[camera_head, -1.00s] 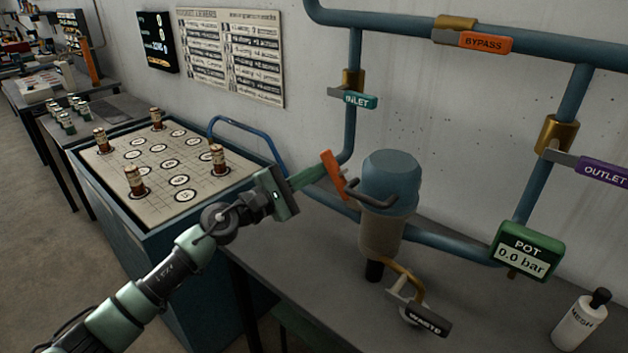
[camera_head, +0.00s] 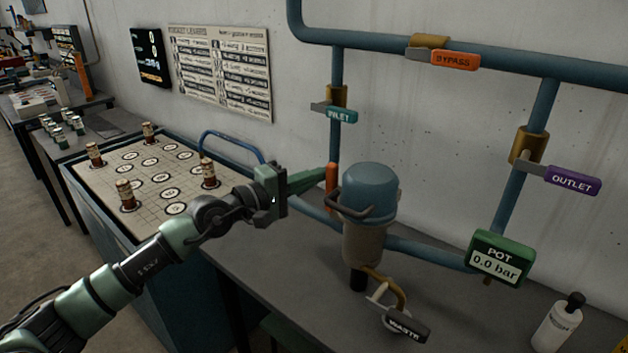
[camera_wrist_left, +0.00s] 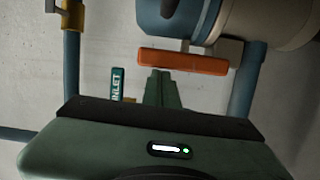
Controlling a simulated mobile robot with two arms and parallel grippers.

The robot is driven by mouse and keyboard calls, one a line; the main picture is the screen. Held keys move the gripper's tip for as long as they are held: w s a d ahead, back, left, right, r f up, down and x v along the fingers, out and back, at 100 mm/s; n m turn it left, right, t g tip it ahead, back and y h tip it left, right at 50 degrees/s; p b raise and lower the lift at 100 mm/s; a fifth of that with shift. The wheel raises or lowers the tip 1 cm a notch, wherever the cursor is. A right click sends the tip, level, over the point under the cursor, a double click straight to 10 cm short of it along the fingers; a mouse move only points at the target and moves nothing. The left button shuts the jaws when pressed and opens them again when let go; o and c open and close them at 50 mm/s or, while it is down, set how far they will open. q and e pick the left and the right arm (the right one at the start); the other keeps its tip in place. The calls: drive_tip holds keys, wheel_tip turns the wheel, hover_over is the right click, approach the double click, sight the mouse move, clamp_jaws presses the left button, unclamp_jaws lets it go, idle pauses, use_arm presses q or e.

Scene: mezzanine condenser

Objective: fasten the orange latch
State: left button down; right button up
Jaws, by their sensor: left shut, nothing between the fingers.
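The orange latch (camera_head: 331,187) is a short bar at the left side of the blue-capped pot (camera_head: 369,192). It stands about upright in the head view. In the left wrist view the latch (camera_wrist_left: 183,61) lies across the picture, just beyond my fingertips. My left gripper (camera_head: 322,175) is shut and empty, with its green fingers pointing at the latch's upper part. In the left wrist view the closed fingertips (camera_wrist_left: 161,75) are very close to the latch; I cannot tell whether they touch. My right gripper is not in view.
Blue pipes carry the INLET (camera_head: 341,115), BYPASS (camera_head: 455,60) and OUTLET (camera_head: 572,180) handles. A WASTE handle (camera_head: 408,326) sits below the pot, and a white bottle (camera_head: 556,325) stands at right. A board with brown bottles (camera_head: 150,170) is at left.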

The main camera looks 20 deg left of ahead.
use_arm(q)
drive_tip(key=shift+d, duration=0.1)
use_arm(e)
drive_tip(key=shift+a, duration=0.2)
use_arm(q)
drive_tip(key=b+v, duration=0.4)
drive_tip(key=v, duration=0.4)
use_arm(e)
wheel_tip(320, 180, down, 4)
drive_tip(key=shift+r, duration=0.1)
